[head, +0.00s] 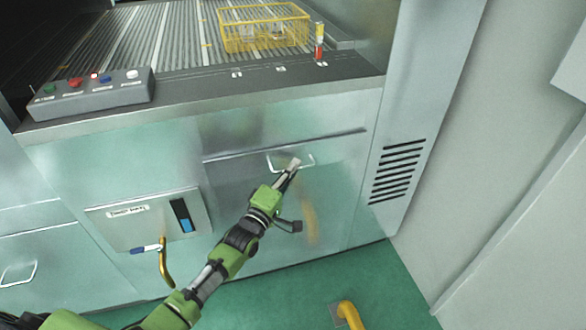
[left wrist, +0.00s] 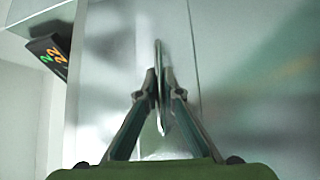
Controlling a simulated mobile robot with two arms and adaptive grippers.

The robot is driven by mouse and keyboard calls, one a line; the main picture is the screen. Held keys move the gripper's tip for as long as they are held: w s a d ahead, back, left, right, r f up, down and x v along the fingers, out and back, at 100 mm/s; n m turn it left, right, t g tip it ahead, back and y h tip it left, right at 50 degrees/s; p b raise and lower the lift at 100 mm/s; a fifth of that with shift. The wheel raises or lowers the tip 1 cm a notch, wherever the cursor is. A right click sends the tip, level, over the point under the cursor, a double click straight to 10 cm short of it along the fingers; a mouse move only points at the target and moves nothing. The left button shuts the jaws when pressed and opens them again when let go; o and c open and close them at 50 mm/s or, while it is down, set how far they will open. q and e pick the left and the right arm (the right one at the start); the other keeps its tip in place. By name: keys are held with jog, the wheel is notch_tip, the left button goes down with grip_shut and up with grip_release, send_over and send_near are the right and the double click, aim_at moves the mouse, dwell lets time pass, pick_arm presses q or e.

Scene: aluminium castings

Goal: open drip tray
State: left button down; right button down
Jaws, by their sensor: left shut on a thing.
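The drip tray shows as a wide metal drawer front (head: 338,180) in the lower part of the machine, under a dark horizontal seam. Its pale wire handle (head: 306,164) sits near the top of the front. My left gripper (head: 290,168) reaches up from below and is shut on the handle, covering part of it. In the left wrist view, the two fingers (left wrist: 159,92) close on the thin handle bar (left wrist: 159,58) in front of the shiny panel. My right gripper is in neither view.
A yellow wire basket (head: 263,28) stands on the ribbed conveyor above. A button box (head: 93,95) sits on the ledge at left. A gauge panel (head: 150,225) and a yellow pipe with a blue-handled valve (head: 164,262) are left of my arm. Another yellow pipe (head: 349,313) rises from the green floor.

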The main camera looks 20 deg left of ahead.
pick_arm(q)
jog(key=s+d+p, duration=0.6)
jog(key=s+d, duration=0.5)
jog(key=s, duration=0.5)
jog(key=shift+s+d+p, duration=0.15)
jog(key=shift+s+p, duration=0.15)
jog(key=shift+s, duration=0.1)
jog(key=c, duration=2.2)
grip_release()
jog(key=v, duration=1.2)
jog(key=shift+f, duration=0.1)
